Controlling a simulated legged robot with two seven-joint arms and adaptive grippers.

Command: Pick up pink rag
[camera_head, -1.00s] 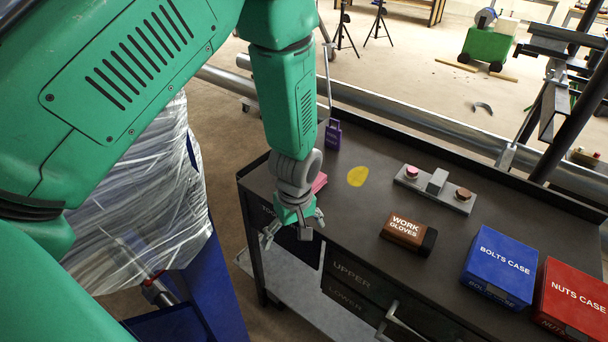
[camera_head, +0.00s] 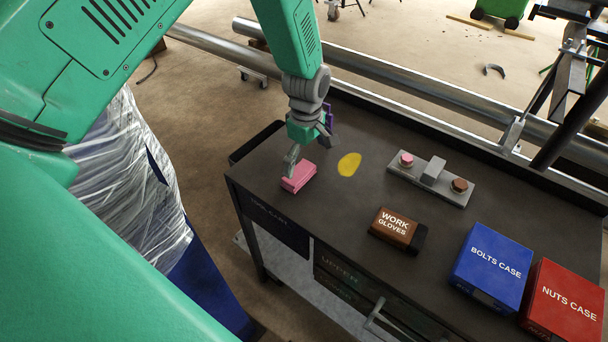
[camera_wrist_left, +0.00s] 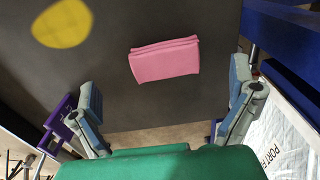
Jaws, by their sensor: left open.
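The pink rag (camera_head: 299,177) lies folded on the dark cart top (camera_head: 350,215), near its left end. My left gripper (camera_head: 308,152) is over the cart just behind the rag, partly turned from the head camera. In the left wrist view the rag (camera_wrist_left: 165,60) lies ahead of and between the two spread fingers (camera_wrist_left: 165,105), apart from both. The left gripper is open and empty. My right gripper is not in view.
A yellow spot (camera_head: 349,164) lies right of the rag. A purple padlock-like item (camera_head: 329,115) stands behind the gripper. A button box (camera_head: 431,178), work gloves pack (camera_head: 397,229), blue bolts case (camera_head: 491,264) and red nuts case (camera_head: 563,300) sit further right.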

